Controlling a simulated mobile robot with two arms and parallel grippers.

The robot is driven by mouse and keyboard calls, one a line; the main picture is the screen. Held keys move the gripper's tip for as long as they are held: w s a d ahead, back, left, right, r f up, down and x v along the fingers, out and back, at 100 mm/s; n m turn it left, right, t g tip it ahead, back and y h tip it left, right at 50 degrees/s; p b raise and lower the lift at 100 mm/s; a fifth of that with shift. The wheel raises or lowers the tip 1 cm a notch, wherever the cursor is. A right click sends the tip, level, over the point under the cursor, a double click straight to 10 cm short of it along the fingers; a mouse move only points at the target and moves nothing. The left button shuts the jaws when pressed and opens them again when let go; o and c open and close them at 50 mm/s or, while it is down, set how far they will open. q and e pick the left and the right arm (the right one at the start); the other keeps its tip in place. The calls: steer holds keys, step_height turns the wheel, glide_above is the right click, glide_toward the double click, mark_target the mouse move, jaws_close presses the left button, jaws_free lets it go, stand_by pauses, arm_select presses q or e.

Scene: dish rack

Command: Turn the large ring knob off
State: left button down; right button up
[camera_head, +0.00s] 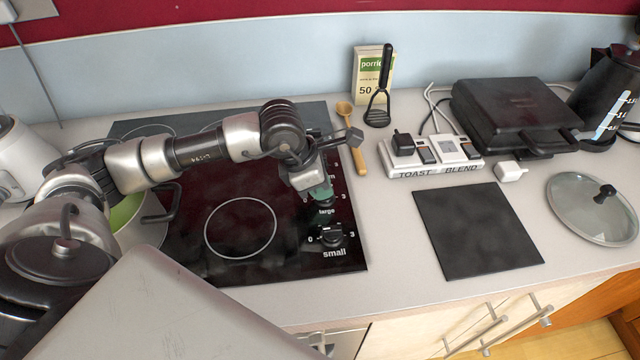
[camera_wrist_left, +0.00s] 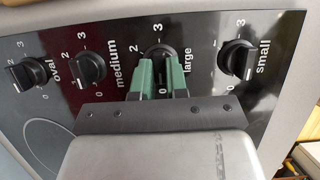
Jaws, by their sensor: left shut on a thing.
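The large ring knob (camera_wrist_left: 160,51) is a dark knob on the black hob panel, beside the label "large" in the left wrist view. The green fingers of my left gripper (camera_wrist_left: 161,76) are closed around it from both sides. In the head view my left gripper (camera_head: 321,192) reaches down onto the knob row just above the word "large". The fingers and wrist hide most of the knob there, and I cannot clearly read its pointer. The small knob (camera_head: 331,236) is in front of it. The medium knob (camera_wrist_left: 90,67) and oval knob (camera_wrist_left: 29,73) are to its left in the wrist view.
The black hob (camera_head: 190,240) lies under my left arm. A green bowl (camera_head: 124,212) and a pan handle (camera_head: 165,205) are at its left. A wooden spoon (camera_head: 357,158), a toast/blend switch box (camera_head: 432,160) and a dark mat (camera_head: 475,235) lie to the right.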

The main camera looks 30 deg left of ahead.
arm_select(q)
steer(key=c, duration=1.1)
jaws_free()
steer(key=shift+s+d+f, duration=0.15)
steer(key=shift+c, duration=0.2)
steer(key=shift+w, duration=0.2)
steer(key=b+v, duration=0.1)
steer(key=v, duration=1)
steer(key=shift+f, duration=0.1)
